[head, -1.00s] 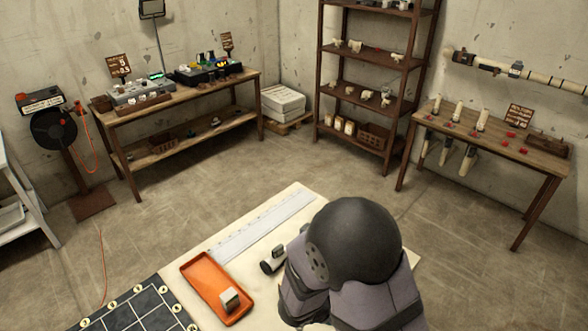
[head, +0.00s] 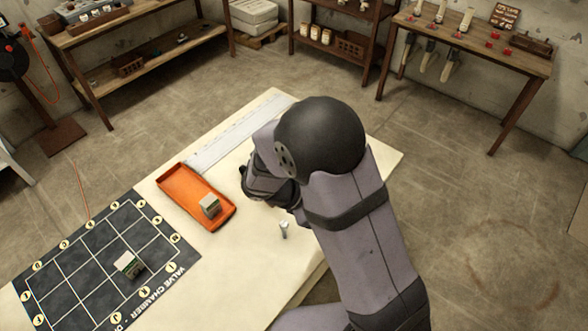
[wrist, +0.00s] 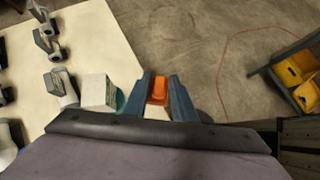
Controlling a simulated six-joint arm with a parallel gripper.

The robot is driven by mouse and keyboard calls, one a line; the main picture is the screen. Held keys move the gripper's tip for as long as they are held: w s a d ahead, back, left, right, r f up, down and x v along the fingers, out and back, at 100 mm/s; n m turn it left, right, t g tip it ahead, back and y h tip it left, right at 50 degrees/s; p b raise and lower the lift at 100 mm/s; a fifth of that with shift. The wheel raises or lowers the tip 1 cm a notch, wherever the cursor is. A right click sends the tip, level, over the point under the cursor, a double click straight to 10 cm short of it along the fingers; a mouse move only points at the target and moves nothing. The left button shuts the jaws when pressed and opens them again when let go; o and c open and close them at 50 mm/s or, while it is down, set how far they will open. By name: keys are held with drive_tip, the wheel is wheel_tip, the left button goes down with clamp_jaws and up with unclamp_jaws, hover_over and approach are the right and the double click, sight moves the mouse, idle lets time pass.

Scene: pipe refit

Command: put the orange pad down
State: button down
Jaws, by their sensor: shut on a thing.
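The orange pad (wrist: 157,88) shows in the wrist view as a small orange block between the two blue-grey fingers of my gripper (wrist: 161,80). The gripper is shut on it, near the edge of the pale table (wrist: 95,40) with floor beyond. Whether the pad touches the table cannot be told. A pale block with a green side (wrist: 97,92) stands left of the fingers. In the head view my arm hides the pad and the fingertips.
Several grey fittings (wrist: 55,83) stand left in the wrist view. In the head view, an orange tray (head: 180,185) holds a small block (head: 209,206). A dark grid mat (head: 75,255) bears another block (head: 128,265). A small grey peg (head: 284,228) stands beside my arm.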

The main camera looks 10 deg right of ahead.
drive_tip(key=s+a+f+m+g+y+b, duration=0.2)
drive_tip(key=s+a+f+m+g+b, duration=0.15)
drive_tip(key=a+m, duration=0.35)
drive_tip(key=s+a+f+m+g+y+b, duration=0.15)
drive_tip(key=a+m+g+b, duration=0.3)
drive_tip(key=a, duration=0.55)
drive_tip(key=w+a+m+g+y+b, duration=0.1)
drive_tip(key=w+a+m+g+y, duration=0.1)
drive_tip(key=w+a+m+y, duration=0.55)
drive_tip(key=w+d+r+m+t+y+b, duration=0.25)
drive_tip(key=w+m+t+y, duration=0.35)
drive_tip(key=w+m, duration=0.9)
drive_tip(key=w+d+r+m+t+h, duration=0.1)
drive_tip(key=w+d+m+t+h, duration=0.1)
drive_tip(key=w+d+m+t, duration=0.95)
drive_tip(key=shift+w+d+f+m+g, duration=0.2)
drive_tip(key=shift+d+f+g, duration=0.35)
drive_tip(key=shift+f, duration=1.1)
drive_tip(key=shift+w+d+f+m+g, duration=0.2)
drive_tip(key=shift+d+f+g, duration=0.3)
drive_tip(key=shift+f, duration=1.2)
drive_tip(key=shift+w+d+f+m+g, duration=0.25)
drive_tip(key=shift+d+f, duration=0.45)
drive_tip(key=shift+f, duration=0.95)
